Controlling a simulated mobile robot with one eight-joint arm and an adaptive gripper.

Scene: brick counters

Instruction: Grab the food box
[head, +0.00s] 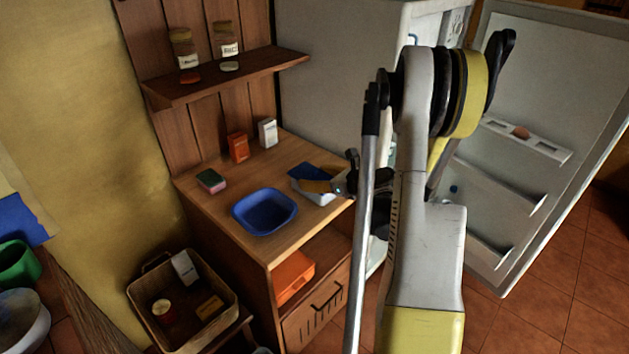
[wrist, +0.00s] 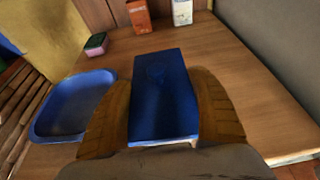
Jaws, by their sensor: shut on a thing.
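The food box, a box with a blue top (wrist: 163,100), lies between the two brown fingers of my gripper (wrist: 163,80) in the wrist view. The fingers press on its left and right sides, so my gripper is shut on it. In the head view the box's blue and white surfaces (head: 321,199) show at the right edge of the wooden counter, with a finger across it. My wrist comes in from the right, and my arm hides part of that side. I cannot tell whether the box's underside touches the counter.
A blue tray (head: 264,211) stands on the wooden counter (head: 222,211) left of the box. An orange box (head: 238,147), a white box (head: 267,132) and a sponge (head: 211,181) stand further back. A shelf (head: 225,78) with jars hangs above. An open fridge door (head: 555,110) is at right.

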